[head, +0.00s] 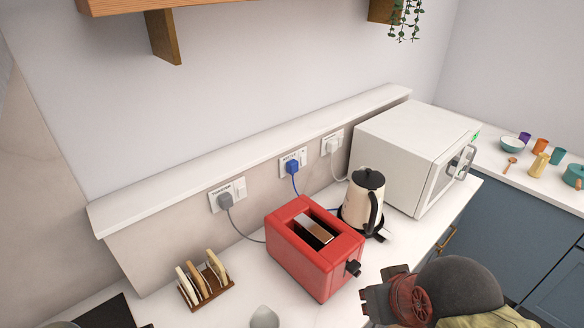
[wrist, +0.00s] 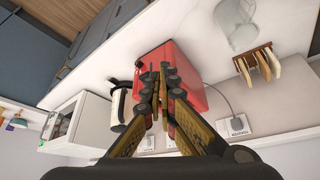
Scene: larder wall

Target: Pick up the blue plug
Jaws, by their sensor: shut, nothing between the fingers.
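The blue plug (head: 292,167) sits in the middle wall socket in the head view, with a blue cord hanging down from it behind the red toaster (head: 312,245). In the wrist view, which looks upside down, I cannot make out the blue plug; my fingers cover much of that stretch of wall. My gripper (wrist: 162,72) is shut and empty there, its fingertips in front of the toaster. The fingers do not show in the head view, and their distance from the plug is unclear.
A grey plug (head: 226,200) sits in the left socket, a white plug (head: 332,146) in the right one. A kettle (head: 365,197) stands right of the toaster, before the microwave (head: 415,150). A toast rack (head: 205,285) is at left. A ledge (head: 250,160) runs above the sockets.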

